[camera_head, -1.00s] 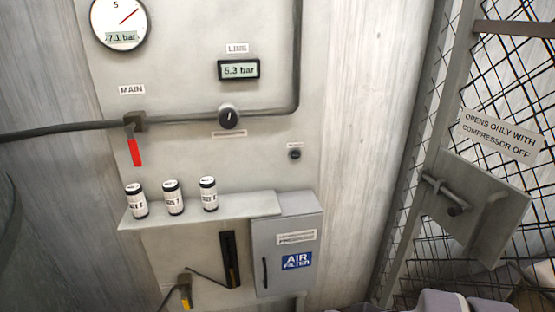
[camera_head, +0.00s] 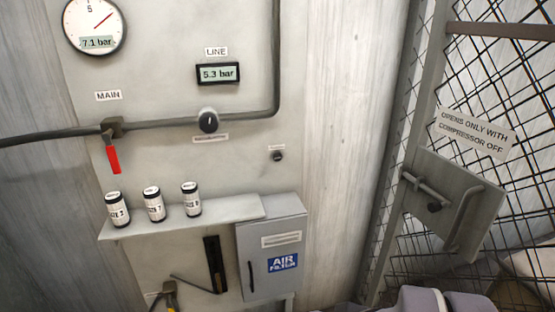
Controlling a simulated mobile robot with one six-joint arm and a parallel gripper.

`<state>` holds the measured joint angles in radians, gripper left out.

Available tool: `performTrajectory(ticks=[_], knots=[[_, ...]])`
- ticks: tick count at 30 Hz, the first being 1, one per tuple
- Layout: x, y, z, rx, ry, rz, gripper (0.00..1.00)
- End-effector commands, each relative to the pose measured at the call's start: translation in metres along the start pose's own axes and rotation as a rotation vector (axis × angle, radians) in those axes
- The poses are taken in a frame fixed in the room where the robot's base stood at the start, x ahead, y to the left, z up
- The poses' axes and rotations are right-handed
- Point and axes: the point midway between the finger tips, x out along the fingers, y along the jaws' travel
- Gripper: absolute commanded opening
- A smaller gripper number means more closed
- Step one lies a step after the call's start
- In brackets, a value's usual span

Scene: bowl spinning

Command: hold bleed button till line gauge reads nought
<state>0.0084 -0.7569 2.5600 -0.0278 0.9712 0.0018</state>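The line gauge (camera_head: 218,74) is a small black-framed display on the wall panel, under a LINE label, and reads 5.3 bar. A small dark button (camera_head: 277,156) sits on the panel at lower right of the gauge, under a small label too blurred to read; I cannot confirm it is the bleed button. A black round knob (camera_head: 208,121) sits on the pipe below the gauge. My gripper is not in view.
The MAIN valve's red lever (camera_head: 113,159) hangs down. The round gauge (camera_head: 95,25) reads 7.1 bar. A mesh gate (camera_head: 490,90) with a bolt latch stands right.

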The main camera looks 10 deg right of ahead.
Motion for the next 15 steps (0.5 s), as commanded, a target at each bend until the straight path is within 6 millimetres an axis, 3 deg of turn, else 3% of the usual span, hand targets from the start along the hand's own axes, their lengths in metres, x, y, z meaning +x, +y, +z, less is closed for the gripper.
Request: performTrajectory(ticks=[1, 6, 15], knots=[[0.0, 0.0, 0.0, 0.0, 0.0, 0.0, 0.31], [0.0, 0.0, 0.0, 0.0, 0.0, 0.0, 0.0], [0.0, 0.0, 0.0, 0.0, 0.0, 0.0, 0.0]])
